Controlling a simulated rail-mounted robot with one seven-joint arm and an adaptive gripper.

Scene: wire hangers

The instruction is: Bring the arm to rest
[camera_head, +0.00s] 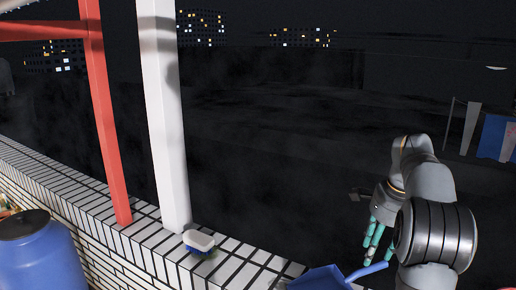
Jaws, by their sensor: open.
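My arm comes up at the right of the head view and bends down at its upper end. My gripper (375,258), with teal fingers, points downward beside the arm. Its fingers look apart and I see nothing between them. It hangs over the dark area beyond the tiled ledge, above the blue dustpan's handle in the picture. Part of the gripper is hidden behind the arm.
A blue dustpan (322,278) lies at the bottom edge. A white and blue brush (198,241) sits on the tiled ledge (150,238) beside a white post (165,120) and red post (108,130). A blue barrel (42,260) stands at left. Cloths (493,137) hang far right.

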